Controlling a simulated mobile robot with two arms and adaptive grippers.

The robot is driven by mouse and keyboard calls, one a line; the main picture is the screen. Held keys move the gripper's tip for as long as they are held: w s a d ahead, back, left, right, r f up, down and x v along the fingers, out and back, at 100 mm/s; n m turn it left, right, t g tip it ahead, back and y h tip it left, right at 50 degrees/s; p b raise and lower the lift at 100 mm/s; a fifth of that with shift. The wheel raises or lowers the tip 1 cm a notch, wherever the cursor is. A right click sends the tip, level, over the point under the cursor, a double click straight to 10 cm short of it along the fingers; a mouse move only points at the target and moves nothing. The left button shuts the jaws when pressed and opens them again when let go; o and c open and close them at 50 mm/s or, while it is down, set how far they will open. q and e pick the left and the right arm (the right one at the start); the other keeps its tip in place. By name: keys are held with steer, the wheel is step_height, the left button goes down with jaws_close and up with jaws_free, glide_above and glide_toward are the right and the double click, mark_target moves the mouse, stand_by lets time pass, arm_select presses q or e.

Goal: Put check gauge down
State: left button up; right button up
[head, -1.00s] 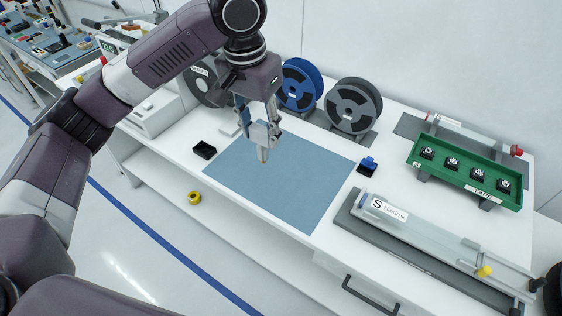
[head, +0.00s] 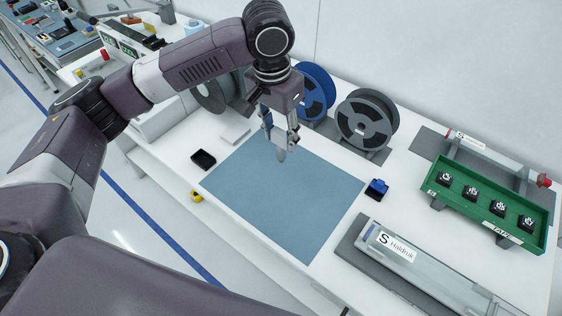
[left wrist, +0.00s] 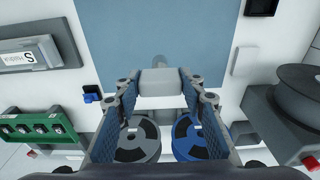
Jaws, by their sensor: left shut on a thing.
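My left gripper (head: 280,138) is over the back part of the blue-grey mat (head: 285,205). It is shut on a grey piece, which I take to be the check gauge (head: 281,155); its rounded end points down towards the mat. In the left wrist view the grey gauge (left wrist: 159,82) sits across between the two fingers (left wrist: 158,98), with a small round end beyond them over the mat (left wrist: 150,35). I cannot tell whether it touches the mat. My right gripper is not in view.
A small black tray (head: 203,160) stands left of the mat. A blue piece in a black holder (head: 377,189) is at its right. Blue (head: 316,92) and dark grey (head: 366,122) reels stand behind. A green rack (head: 485,203) is at the right. The mat is otherwise clear.

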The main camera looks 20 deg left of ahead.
mark_target(281, 161)
arm_select(q)
step_height(281, 161, down, 5)
steer(key=shift+w+r, duration=0.15)
steer(key=shift+r, duration=0.05)
step_height(281, 161, down, 3)
steer(key=shift+w+r+p, duration=0.1)
steer(key=shift+r+p, duration=0.05)
steer(key=shift+p, duration=0.25)
step_height(281, 161, down, 3)
steer(key=shift+f+p, duration=0.2)
steer(key=shift+p, duration=0.15)
steer(key=shift+f, duration=0.3)
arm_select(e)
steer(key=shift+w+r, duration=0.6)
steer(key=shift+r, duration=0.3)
arm_select(q)
steer(key=shift+f, duration=0.1)
steer(key=o, duration=1.4)
steer(key=r, duration=0.4)
steer(key=s+r+b, duration=0.1)
steer(key=r, duration=0.3)
steer(key=r+b, duration=0.1)
steer(key=r, duration=0.3)
steer(key=shift+s+a+r, duration=0.1)
steer(key=shift+s+a, duration=0.1)
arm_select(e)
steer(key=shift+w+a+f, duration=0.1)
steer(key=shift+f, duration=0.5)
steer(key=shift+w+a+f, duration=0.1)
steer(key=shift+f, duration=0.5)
